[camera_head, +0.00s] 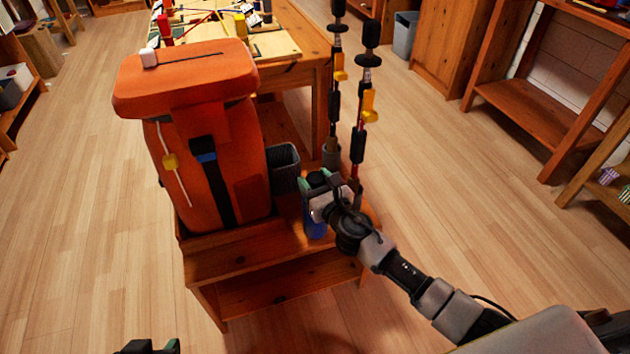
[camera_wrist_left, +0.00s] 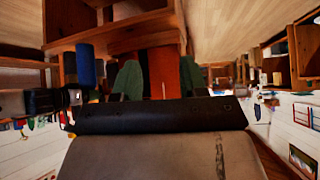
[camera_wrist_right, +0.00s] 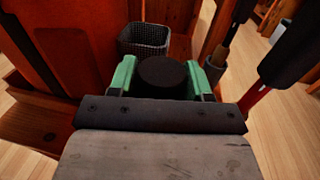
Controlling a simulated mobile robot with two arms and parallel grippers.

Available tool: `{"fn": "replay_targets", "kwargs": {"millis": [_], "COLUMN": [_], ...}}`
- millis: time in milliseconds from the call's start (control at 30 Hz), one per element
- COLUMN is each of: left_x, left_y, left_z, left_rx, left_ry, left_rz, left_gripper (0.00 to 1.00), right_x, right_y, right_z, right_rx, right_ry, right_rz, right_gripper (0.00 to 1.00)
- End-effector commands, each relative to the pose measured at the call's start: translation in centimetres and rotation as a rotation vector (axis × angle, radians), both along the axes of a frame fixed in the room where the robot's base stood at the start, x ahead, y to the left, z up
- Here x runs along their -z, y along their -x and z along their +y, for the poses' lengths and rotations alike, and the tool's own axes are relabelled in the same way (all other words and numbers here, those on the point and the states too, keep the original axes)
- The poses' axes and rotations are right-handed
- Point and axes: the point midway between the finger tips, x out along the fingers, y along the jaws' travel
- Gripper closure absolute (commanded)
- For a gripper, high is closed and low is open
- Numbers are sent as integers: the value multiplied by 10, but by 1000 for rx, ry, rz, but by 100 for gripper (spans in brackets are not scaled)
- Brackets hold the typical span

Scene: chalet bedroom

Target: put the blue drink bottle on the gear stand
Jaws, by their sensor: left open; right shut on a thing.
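The blue drink bottle (camera_head: 314,224) stands upright at the right front of the wooden gear stand (camera_head: 240,256), partly hidden by my right gripper. My right gripper (camera_head: 318,184) is shut on it near its black cap (camera_wrist_right: 163,74), with one green finger on each side. From these views I cannot tell for certain whether its base touches the stand. My left gripper (camera_head: 148,346) is open and empty at the bottom edge of the head view, apart from the stand. In the left wrist view the blue bottle (camera_wrist_left: 86,64) shows beyond the green fingers (camera_wrist_left: 146,80).
A large orange backpack (camera_head: 205,150) fills the stand's left side. A dark mesh cup (camera_head: 285,168) stands behind the bottle. Two upright trekking poles (camera_head: 362,110) rise close beside my right gripper. A wooden table (camera_head: 300,62) with items is behind. The floor at left is clear.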

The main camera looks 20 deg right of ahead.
Motion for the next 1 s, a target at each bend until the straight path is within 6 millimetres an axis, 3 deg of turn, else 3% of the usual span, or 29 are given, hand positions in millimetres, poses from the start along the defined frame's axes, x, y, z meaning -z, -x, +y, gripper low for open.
{"fn": "replay_targets", "kwargs": {"millis": [33, 200, 600, 1000], "left_x": [0, 0, 1, 11], "left_y": [-1, -1, 5, 28], "left_z": [-1, 0, 2, 10], "left_rx": [1, 1, -2, -16], "left_ry": [2, 2, -7, -42], "left_rz": [-7, -5, 38, 196], "left_gripper": [57, 57, 57, 57], "right_x": [1, 0, -3, 0], "right_y": [0, 0, 1, 84], "right_z": [0, 0, 0, -16], "right_rx": [0, 0, 0, -1], "right_ry": [0, 0, 0, 0], "right_rz": [0, 1, 1, 4], "right_gripper": [50, 25, 25, 25]}}
